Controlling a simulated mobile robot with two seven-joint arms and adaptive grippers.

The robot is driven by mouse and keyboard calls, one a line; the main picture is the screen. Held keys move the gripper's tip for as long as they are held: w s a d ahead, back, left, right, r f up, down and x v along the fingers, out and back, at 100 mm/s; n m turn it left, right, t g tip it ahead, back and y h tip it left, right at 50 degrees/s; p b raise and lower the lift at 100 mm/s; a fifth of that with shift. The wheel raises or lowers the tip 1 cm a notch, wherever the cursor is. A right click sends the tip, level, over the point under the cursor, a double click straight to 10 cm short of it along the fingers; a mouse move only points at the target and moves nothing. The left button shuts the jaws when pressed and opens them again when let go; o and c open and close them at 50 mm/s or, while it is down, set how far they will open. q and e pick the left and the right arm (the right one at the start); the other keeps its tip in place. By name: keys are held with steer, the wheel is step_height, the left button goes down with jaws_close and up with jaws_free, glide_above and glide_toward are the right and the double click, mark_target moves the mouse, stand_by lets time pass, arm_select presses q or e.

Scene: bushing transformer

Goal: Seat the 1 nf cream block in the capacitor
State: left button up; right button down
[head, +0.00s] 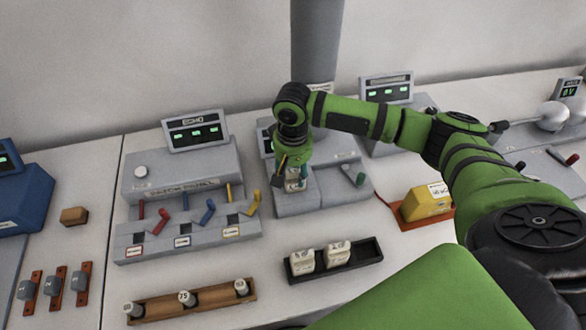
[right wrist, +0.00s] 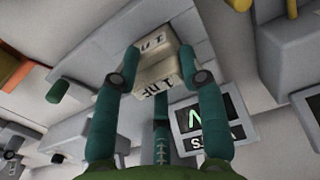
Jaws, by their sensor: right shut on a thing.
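My right gripper (head: 293,172) is shut on a cream block (head: 297,181), pointing down over the grey device with a green lever (head: 325,193), apparently the capacitor. In the right wrist view the cream block (right wrist: 157,72) sits between the two teal fingers of the right gripper (right wrist: 160,75), and its dark label seems to read 1 NF. The slot under the block is hidden, and I cannot tell whether the block touches the device. My left gripper is not in view.
A black tray (head: 366,258) in front holds two cream blocks (head: 302,261). A wooden rack (head: 212,296) with several grey cylinders stands left of it. A grey station (head: 180,185) with coloured levers is to the left. A yellow block (head: 426,202) on a red base is to the right.

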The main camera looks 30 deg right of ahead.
steer(key=shift+f, duration=0.35)
steer(key=c, duration=0.6)
jaws_free()
steer(key=shift+c, duration=0.2)
step_height(320, 180, up, 12)
